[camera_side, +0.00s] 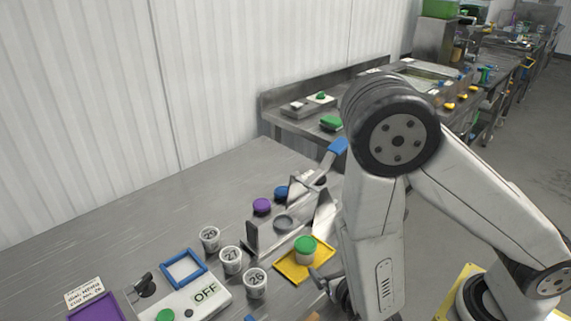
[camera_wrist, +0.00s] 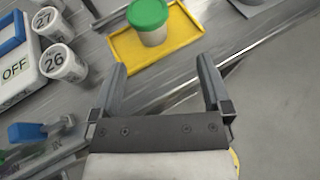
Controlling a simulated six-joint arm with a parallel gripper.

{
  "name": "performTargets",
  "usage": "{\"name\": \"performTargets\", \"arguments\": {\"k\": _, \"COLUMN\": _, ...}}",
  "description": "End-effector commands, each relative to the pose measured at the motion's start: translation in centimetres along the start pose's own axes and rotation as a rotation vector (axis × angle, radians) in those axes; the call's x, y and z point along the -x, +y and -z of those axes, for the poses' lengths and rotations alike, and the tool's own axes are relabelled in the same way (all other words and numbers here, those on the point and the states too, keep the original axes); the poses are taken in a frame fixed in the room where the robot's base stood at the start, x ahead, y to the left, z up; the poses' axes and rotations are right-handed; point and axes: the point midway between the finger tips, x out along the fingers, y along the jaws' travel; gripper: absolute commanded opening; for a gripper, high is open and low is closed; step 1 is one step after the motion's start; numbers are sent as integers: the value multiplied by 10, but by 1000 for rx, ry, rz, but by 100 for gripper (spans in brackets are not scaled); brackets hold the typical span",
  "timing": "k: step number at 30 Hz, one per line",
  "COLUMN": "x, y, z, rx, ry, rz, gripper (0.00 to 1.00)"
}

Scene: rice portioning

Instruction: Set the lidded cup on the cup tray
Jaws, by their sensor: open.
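A white cup with a green lid (camera_side: 305,249) stands upright on the yellow cup tray (camera_side: 290,267) in the side view. In the side view my gripper is mostly hidden behind my arm, close to the tray's right side.
Cups numbered 29 (camera_side: 209,239), 27 (camera_side: 231,260) and 26 (camera_side: 256,283) stand left of the tray. A device marked OFF (camera_side: 190,305) is at front left. The table's left rear is clear.

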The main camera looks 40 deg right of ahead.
Motion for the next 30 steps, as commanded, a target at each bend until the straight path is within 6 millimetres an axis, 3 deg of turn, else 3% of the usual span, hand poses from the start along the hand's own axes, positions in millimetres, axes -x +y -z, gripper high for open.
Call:
{"name": "performTargets", "arguments": {"k": 8, "x": -6, "y": -47, "z": -20, "rx": -202, "ry": 33, "rz": 310, "gripper": 99}}
{"name": "performTargets", "arguments": {"k": 12, "x": -2, "y": -77, "z": -25, "rx": -371, "ry": 74, "rz": 520, "gripper": 99}}
{"name": "performTargets", "arguments": {"k": 18, "x": 13, "y": -106, "z": -24, "rx": -651, "ry": 150, "rz": 791, "gripper": 99}}
{"name": "performTargets", "arguments": {"k": 24, "x": 29, "y": -115, "z": -20, "rx": -972, "ry": 234, "rz": 1013, "gripper": 99}}
{"name": "performTargets", "arguments": {"k": 30, "x": 38, "y": -107, "z": -20, "rx": -1333, "ry": 314, "rz": 1179, "gripper": 99}}
